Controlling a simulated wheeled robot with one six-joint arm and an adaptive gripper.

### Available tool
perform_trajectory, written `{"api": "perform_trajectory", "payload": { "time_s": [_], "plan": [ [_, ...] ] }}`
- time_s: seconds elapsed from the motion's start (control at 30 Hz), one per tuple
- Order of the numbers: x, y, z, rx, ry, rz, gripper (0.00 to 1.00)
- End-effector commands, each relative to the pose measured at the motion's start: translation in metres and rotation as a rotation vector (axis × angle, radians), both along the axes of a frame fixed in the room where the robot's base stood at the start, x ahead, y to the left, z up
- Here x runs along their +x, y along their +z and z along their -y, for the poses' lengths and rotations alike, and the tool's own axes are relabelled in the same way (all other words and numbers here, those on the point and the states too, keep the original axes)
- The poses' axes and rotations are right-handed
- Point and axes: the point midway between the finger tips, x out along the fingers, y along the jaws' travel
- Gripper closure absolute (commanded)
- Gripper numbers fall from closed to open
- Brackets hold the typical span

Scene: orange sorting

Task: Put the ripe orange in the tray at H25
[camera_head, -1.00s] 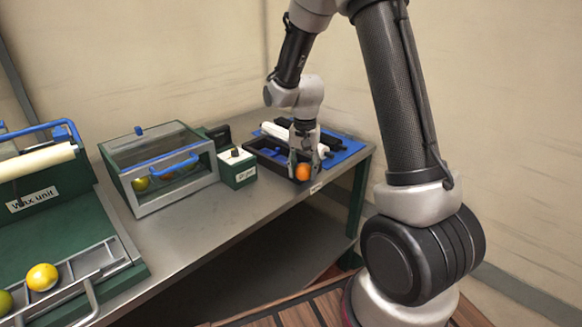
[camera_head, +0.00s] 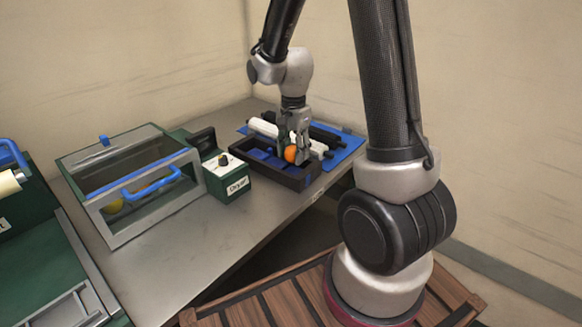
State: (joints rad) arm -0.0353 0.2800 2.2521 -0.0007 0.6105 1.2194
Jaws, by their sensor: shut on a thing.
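The orange (camera_head: 290,154) is held in my gripper (camera_head: 291,150), which is shut on it. Both are over the right part of the dark tray (camera_head: 291,182), and the orange is low, near the tray's inside. I cannot tell whether the orange touches the tray floor. The tray has blue inside its left part and stands near the table's front edge. A small label (camera_head: 318,195) is on the table edge by the tray, too small to read.
A blue mat (camera_head: 347,155) with white and black rollers (camera_head: 263,127) lies behind the tray. A green dryer box (camera_head: 228,180) and a clear-sided cabinet with a blue handle (camera_head: 150,187) stand to the left. The steel table (camera_head: 215,235) is clear in front.

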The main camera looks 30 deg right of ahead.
Motion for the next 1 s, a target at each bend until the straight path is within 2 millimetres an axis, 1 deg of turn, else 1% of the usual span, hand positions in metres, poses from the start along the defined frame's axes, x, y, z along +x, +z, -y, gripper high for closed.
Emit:
{"api": "perform_trajectory", "payload": {
  "time_s": [0.03,0.17,0.27,0.37,0.43,0.47,0.5,0.53,0.57,0.7,0.73,0.77,1.0],
  "plan": [
    [-0.001,-0.008,0.0,0.0,0.001,-0.003,0.78],
    [0.0,-0.021,0.0,0.0,0.001,-0.001,0.78],
    [0.0,-0.037,0.0,0.0,0.002,-0.003,0.78],
    [-0.001,-0.051,0.0,0.001,0.001,-0.004,0.76],
    [-0.001,-0.057,0.0,0.001,0.0,-0.004,0.63],
    [-0.001,-0.058,-0.001,0.001,0.001,-0.003,0.72],
    [-0.001,-0.058,-0.001,0.001,0.001,-0.003,0.86],
    [-0.001,-0.057,-0.001,0.001,0.001,-0.001,0.87],
    [-0.001,-0.057,-0.001,0.001,0.001,-0.001,0.93],
    [0.0,-0.056,0.0,0.0,0.002,0.0,0.95],
    [0.0,-0.057,0.0,0.0,0.002,0.0,0.49],
    [0.0,-0.057,0.0,0.0,0.002,0.0,0.44],
    [0.0,-0.056,0.0,0.0,0.002,0.001,0.44]
  ]
}}
